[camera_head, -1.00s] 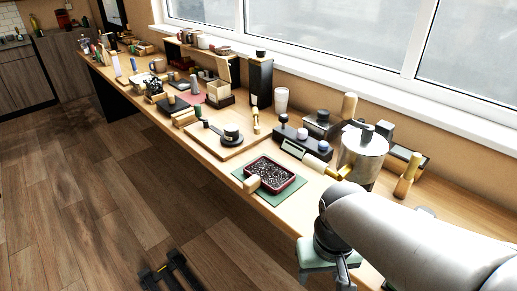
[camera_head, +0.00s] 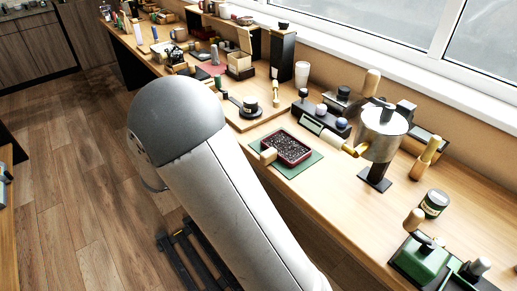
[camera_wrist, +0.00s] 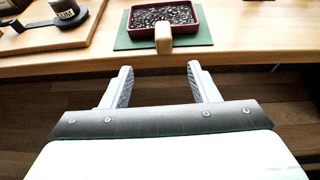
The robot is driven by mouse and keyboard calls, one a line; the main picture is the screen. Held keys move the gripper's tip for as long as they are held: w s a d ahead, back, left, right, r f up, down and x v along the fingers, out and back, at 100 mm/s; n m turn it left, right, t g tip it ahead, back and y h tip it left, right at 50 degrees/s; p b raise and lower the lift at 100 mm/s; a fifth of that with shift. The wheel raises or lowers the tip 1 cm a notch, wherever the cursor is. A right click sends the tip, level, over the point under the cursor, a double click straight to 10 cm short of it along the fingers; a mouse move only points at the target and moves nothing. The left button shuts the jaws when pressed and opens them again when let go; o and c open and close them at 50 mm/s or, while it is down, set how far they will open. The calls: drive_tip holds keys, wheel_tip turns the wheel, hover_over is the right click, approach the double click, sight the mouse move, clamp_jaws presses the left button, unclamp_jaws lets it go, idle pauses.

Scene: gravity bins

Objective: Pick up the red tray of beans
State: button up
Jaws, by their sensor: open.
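The red tray of beans (camera_head: 308,155) rests on a green mat (camera_head: 291,171) near the front edge of the wooden counter. It is full of dark beans and has a light wooden handle (camera_head: 268,155) on its front side. In the wrist view the tray (camera_wrist: 198,27) lies at the top, with its handle (camera_wrist: 163,38) facing me. My gripper (camera_wrist: 159,84) is open and empty, below the tray in that view, just short of the counter edge and apart from the handle. In the head view my arm hides the gripper.
A wooden board with a black round tool (camera_head: 250,106) lies left of the tray. A metal pot on a dark stand (camera_head: 384,135) stands to its right, and a dark box with knobs (camera_head: 320,122) behind it. A green machine (camera_head: 420,260) stands at the front right.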

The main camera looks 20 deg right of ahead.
sight(262, 157)
drive_tip(key=p+x, duration=0.1)
drive_tip(key=x, duration=1.1)
drive_tip(key=shift+s+p, duration=0.2)
drive_tip(key=shift+p, duration=0.15)
drive_tip(key=shift+s+f+p+x, duration=0.1)
drive_tip(key=shift+p+x, duration=0.3)
drive_tip(key=shift+x, duration=0.95)
drive_tip(key=shift+s+f+p+x, duration=0.15)
drive_tip(key=shift+p+x, duration=0.2)
drive_tip(key=shift+x, duration=1)
clamp_jaws()
